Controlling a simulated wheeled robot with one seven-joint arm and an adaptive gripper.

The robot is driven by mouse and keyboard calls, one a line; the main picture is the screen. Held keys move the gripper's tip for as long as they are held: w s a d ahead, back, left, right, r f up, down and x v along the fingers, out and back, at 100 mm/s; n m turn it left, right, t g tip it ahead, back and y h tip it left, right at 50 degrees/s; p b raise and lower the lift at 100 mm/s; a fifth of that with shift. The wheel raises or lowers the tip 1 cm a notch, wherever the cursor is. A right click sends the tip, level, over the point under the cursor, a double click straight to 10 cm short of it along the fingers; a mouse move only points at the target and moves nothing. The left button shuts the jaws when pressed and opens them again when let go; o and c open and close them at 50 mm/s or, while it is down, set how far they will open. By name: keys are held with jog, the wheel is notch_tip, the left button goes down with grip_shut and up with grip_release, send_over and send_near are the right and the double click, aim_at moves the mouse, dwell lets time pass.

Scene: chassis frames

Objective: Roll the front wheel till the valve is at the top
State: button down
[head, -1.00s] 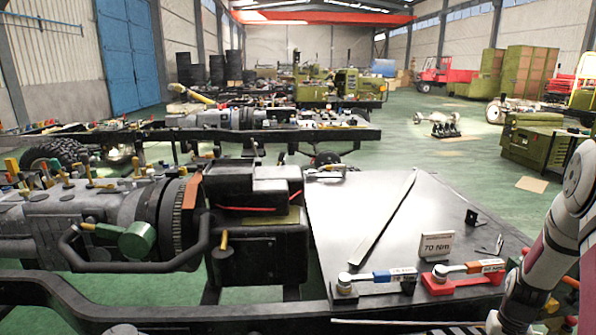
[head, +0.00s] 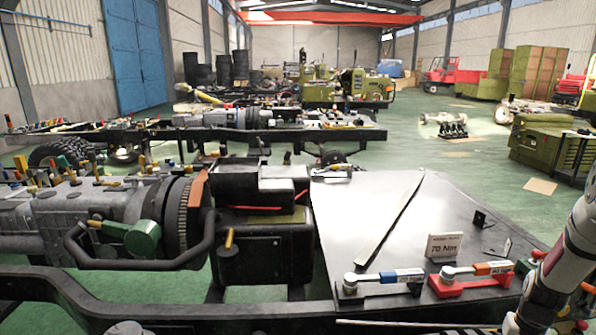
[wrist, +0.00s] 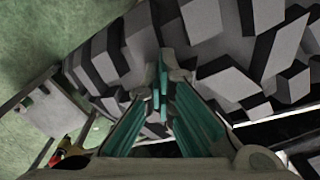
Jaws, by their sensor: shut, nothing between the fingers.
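A chunky black-and-grey tyre tread (wrist: 225,80) fills the upper part of the wrist view. My gripper (wrist: 165,75) shows there with its teal-lined fingers together, shut and empty. The fingertips are in front of the tread blocks; I cannot tell whether they touch the rubber. No valve or wheel rim shows in the wrist view. In the head view my gripper is out of frame, and only my arm shows at the lower right.
A black chassis rail (head: 120,300) crosses the foreground. A dark flat plate (head: 370,215) holds torque wrenches and a "70 Nm" sign (head: 444,246). Another chassis with a knobbly wheel (head: 62,153) stands behind at left. Green floor (head: 470,150) is open at right.

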jog(key=shift+s+a+f, duration=0.2)
jog(key=shift+a+f, duration=0.1)
notch_tip(320, 180, up, 8)
jog(key=p, duration=0.3)
jog(key=shift+w+d+r+p, duration=0.15)
jog(key=shift+d+p, duration=0.1)
jog(key=shift+p, duration=0.05)
dwell(0.3)
